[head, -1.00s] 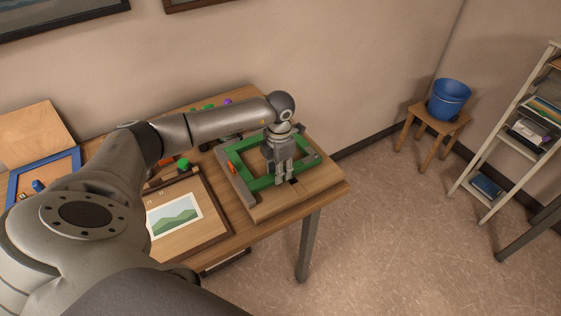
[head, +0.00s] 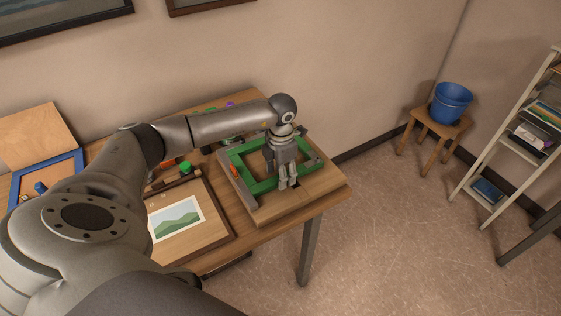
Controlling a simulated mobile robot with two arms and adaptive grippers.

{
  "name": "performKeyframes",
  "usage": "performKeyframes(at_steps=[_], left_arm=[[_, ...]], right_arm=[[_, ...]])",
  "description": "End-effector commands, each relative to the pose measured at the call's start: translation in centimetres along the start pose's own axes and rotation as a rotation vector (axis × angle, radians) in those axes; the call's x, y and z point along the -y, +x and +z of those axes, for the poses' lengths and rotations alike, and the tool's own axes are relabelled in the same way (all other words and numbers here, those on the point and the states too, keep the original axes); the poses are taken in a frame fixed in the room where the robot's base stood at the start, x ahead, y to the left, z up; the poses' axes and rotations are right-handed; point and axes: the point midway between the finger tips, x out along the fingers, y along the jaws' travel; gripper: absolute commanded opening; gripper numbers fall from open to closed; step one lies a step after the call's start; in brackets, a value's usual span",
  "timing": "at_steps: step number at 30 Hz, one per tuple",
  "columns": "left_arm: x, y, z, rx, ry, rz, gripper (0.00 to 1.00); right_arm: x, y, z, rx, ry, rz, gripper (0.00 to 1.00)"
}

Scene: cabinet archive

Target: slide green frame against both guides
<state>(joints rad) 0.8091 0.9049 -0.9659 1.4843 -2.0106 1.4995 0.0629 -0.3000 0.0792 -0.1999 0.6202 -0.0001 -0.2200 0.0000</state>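The green frame (head: 264,186) lies on a wooden board (head: 262,213) at the right end of the table. A grey guide bar (head: 238,186) runs along the frame's left side, with an orange piece (head: 234,171) beside it. Whether frame and bar touch is too small to tell. My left gripper (head: 288,185) points down over the frame's front right part and hides some of it. Its fingertips are close together near the front rail; I cannot tell whether they grip it. Another guide at the back is partly hidden by my arm. My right gripper is out of view.
A clipboard-like board with a landscape picture (head: 176,219) lies left of the fixture. A blue-edged tray (head: 70,160) is at the far left. Small green and purple items stand at the back. A stool with a blue bucket (head: 451,104) and a shelf (head: 510,150) stand right.

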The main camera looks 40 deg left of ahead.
Motion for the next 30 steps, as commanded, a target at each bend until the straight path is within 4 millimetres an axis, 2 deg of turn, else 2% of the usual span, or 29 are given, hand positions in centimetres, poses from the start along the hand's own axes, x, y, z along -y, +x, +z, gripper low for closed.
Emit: performKeyframes(at_steps=[3, 24, 30], left_arm=[[0.0, -1.2, 0.0, 0.002, 0.000, 0.001, 0.52], [0.0, -6.0, 0.0, 0.001, 0.000, 0.000, 0.52], [0.0, -6.5, 0.0, 0.000, 0.000, 0.000, 0.52]], right_arm=[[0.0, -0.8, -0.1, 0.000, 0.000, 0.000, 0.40], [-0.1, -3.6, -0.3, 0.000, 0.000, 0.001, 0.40], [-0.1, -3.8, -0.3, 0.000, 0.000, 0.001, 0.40]])
